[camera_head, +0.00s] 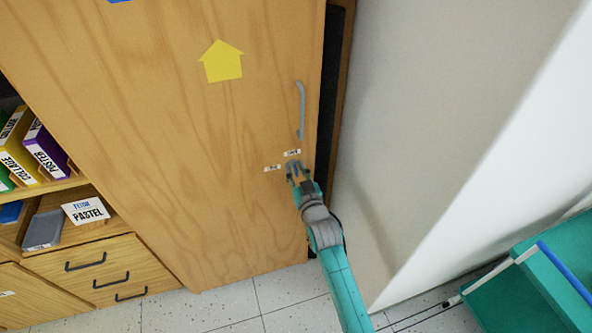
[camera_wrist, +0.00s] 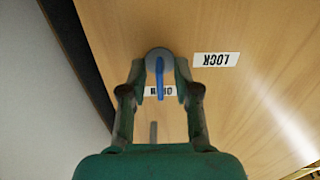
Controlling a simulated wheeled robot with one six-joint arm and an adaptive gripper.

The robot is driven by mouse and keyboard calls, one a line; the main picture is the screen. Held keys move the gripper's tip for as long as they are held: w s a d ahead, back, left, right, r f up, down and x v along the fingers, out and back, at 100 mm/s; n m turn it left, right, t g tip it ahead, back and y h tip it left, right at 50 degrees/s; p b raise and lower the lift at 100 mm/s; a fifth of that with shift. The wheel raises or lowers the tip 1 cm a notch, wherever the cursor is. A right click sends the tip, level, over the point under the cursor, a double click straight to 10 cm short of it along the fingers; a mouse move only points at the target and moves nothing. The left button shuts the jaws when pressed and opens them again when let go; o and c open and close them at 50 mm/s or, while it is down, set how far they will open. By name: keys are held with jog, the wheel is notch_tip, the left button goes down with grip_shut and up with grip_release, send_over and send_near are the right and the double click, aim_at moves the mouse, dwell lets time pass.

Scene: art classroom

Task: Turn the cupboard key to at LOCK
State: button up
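The blue key (camera_wrist: 159,80) sits in a round grey lock (camera_wrist: 153,56) on the wooden cupboard door (camera_head: 170,130). In the wrist view it points down over the OPEN label (camera_wrist: 151,91), which it and a finger partly cover. The LOCK label (camera_wrist: 216,59) is upside down to the right of the lock. In the head view, a small label (camera_head: 272,168) is left of my gripper and another (camera_head: 292,152) is just above it. My gripper (camera_wrist: 160,78) is open, its fingers on either side of the key, with gaps visible between.
A grey door handle (camera_head: 301,110) is above the lock. A dark gap (camera_head: 329,90) runs along the door's right edge, beside a pale wall (camera_head: 420,110). Shelves with binders (camera_head: 45,150) and drawers (camera_head: 95,268) stand at left. A teal object (camera_head: 530,290) is at lower right.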

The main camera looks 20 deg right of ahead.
jog(key=shift+c, duration=0.2)
grip_shut()
jog(key=n, duration=0.4)
jog(key=shift+a+n, duration=0.1)
jog(key=shift+n, duration=0.3)
jog(key=n, duration=0.4)
jog(key=shift+n, duration=0.3)
jog(key=n, duration=0.4)
jog(key=shift+a+f+n, duration=0.1)
jog(key=shift+n, duration=0.2)
jog(key=shift+f+n, duration=0.1)
jog(key=shift+n, duration=1.9)
